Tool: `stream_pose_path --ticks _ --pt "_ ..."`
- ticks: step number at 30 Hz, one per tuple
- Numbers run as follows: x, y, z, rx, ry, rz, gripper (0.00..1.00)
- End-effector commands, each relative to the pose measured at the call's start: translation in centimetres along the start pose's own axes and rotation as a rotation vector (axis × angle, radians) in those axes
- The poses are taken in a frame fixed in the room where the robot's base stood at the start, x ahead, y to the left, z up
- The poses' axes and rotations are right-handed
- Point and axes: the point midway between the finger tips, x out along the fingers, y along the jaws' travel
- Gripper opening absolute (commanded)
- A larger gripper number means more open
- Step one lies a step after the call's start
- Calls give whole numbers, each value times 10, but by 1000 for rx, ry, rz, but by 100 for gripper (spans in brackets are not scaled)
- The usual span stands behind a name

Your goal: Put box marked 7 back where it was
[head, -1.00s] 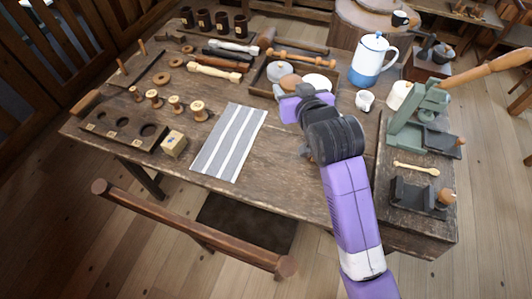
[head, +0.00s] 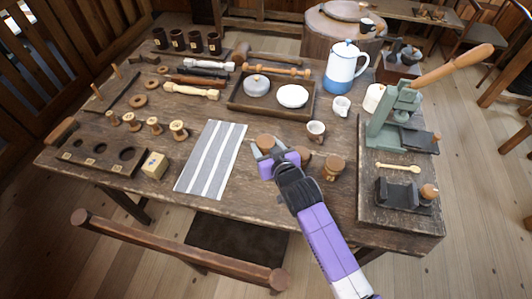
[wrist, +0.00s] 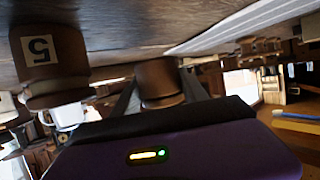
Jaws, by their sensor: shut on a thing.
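My gripper (head: 268,157) is shut on a small brown round box with a wooden lid (head: 265,142), just right of the striped cloth. In the wrist view the held box (wrist: 160,83) sits between the fingers; no number shows on it. A similar round box (head: 333,168) stands to the right of my gripper, and another (head: 303,155) is partly hidden behind it. In the wrist view a box marked 5 (wrist: 50,62) appears upside down at the left. I cannot read a 7 on any box.
The striped cloth (head: 212,160) lies bare to the left. Behind are a tray (head: 235,104) with a grey lidded pot and a white dish, and a small cup (head: 316,131). A green press (head: 398,115) stands at right. A holed block (head: 100,160) and several spools are at left.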

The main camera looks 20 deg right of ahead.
Motion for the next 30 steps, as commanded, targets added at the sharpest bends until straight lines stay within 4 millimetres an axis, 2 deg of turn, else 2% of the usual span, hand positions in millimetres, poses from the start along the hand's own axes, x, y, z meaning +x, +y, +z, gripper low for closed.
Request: stream_pose_path --ticks 8,21,22,24,25,30 --pt "13 0 32 -1 -2 0 4" --pt "16 0 38 0 0 0 4" --pt "15 0 37 0 0 0 57" --pt "15 0 37 0 0 0 71" --pt "15 0 37 0 0 0 73" --pt "15 0 37 0 0 0 73"
